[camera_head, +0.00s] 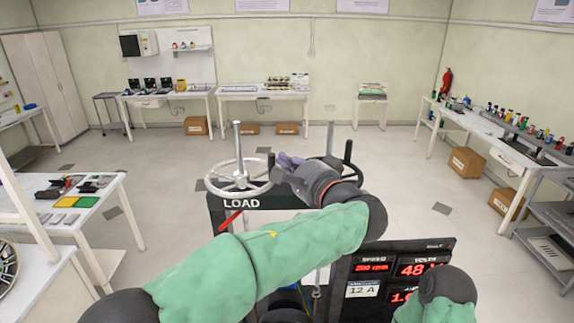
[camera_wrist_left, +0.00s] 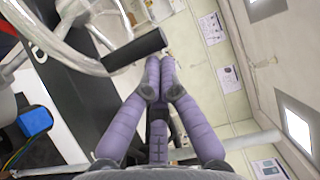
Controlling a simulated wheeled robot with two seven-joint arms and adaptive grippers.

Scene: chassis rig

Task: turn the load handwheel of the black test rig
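The black test rig (camera_head: 300,201) stands in front of me, with a panel marked LOAD. The silver load handwheel (camera_head: 212,186) sits on top of it at the left, around an upright metal post. It also shows at the upper left of the left wrist view (camera_wrist_left: 50,42). The wheel's black handle (camera_wrist_left: 135,51) stands out from the rim. My left gripper (camera_head: 284,160) is at the wheel's right side. In the left wrist view its purple fingertips (camera_wrist_left: 160,62) are close together beside the handle's end, with nothing visible between them. My right gripper is out of view.
A second metal post (camera_head: 330,138) and a dark upright piece (camera_head: 347,151) rise behind my left wrist. A display panel (camera_head: 405,268) with red digits is at the lower right. Work tables stand along the walls, with open floor between.

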